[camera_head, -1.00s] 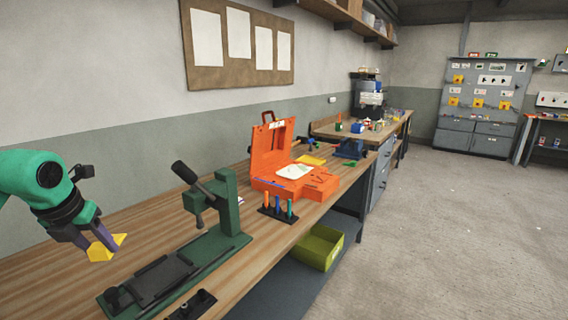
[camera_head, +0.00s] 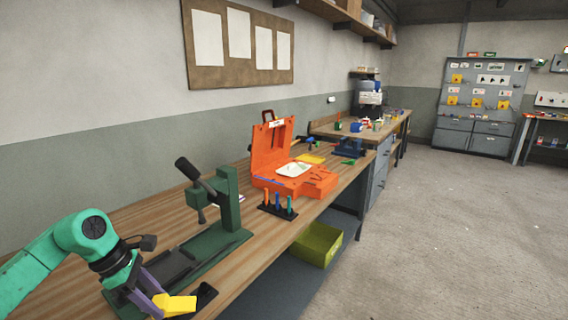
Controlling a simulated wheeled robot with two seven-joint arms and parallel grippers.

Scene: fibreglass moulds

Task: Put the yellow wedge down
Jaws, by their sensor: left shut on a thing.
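The yellow wedge (camera_head: 176,304) is in the head view at the lower left, near the front edge of the workbench. My left gripper (camera_head: 160,300) is shut on it, with its purple fingers at the wedge's left side. The wedge is in front of the near end of the green press tool and overlaps a small black holder (camera_head: 206,294) in the picture. I cannot tell whether it touches the holder or the bench. My right gripper is not in view.
The green press tool (camera_head: 229,205) with a black lever stands just behind my left gripper. An open orange case (camera_head: 318,184) and a black stand with coloured tools (camera_head: 277,209) sit farther along the workbench (camera_head: 128,220). A yellow-green bin (camera_head: 318,246) sits on the lower shelf.

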